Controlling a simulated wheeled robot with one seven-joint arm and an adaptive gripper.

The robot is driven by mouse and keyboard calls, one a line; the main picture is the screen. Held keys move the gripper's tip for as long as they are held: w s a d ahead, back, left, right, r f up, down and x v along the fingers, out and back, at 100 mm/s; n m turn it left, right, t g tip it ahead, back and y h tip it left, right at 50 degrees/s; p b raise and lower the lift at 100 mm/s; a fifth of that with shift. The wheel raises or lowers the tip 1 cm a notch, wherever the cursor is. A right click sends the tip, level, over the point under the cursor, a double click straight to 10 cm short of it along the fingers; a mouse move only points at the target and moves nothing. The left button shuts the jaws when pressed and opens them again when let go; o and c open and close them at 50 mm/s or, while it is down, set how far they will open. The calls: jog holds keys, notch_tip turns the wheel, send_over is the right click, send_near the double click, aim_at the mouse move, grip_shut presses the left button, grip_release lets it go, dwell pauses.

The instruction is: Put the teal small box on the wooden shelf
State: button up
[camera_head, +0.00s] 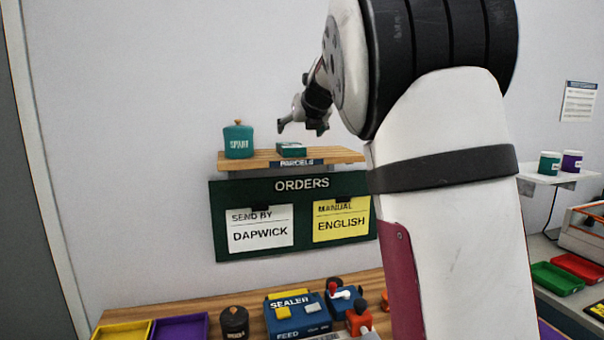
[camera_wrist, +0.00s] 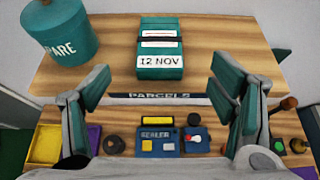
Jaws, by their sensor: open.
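The teal small box (camera_head: 291,150) lies flat on the wooden shelf (camera_head: 260,157), right of a teal canister. In the wrist view the box (camera_wrist: 160,45) bears a "12 NOV" label and sits near the shelf's front edge; the shelf (camera_wrist: 215,35) has bare wood to its right. My gripper (camera_head: 303,127) is just above the shelf beside the box in the head view. In the wrist view my gripper (camera_wrist: 158,92) is open, its fingers apart on either side, in front of the box, with nothing between them.
A teal canister (camera_head: 238,141) stands on the shelf's left end. Below hangs a dark green orders board (camera_head: 302,205) with two cards. A workbench (camera_head: 190,306) beneath holds a sealer (camera_head: 297,317) and yellow and purple trays. A side shelf at right carries two small pots.

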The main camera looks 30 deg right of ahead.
jog(key=s+a+f+n+g+y, duration=0.2)
jog(key=s+a+f+n, duration=0.2)
jog(key=s+a+n, duration=0.5)
jog(key=s+a+f+n+g+y, duration=0.1)
jog(key=s+a+f+n+y, duration=0.15)
jog(key=s+a+n, duration=0.75)
jog(key=s+a+f+n+g, duration=0.1)
jog(key=s+f+n, duration=0.3)
jog(key=s+n, duration=0.2)
jog(key=s+a+f+n+g, duration=0.1)
jog(key=s+a+f+n, duration=0.1)
jog(key=s+f+n, duration=0.2)
jog(key=s+a+f+n+g+h, duration=0.1)
jog(key=s+f+n, duration=0.4)
jog(key=s+n, duration=0.5)
jog(key=s+a, duration=0.1)
jog(key=s, duration=0.1)
jog(key=shift+s, duration=0.3)
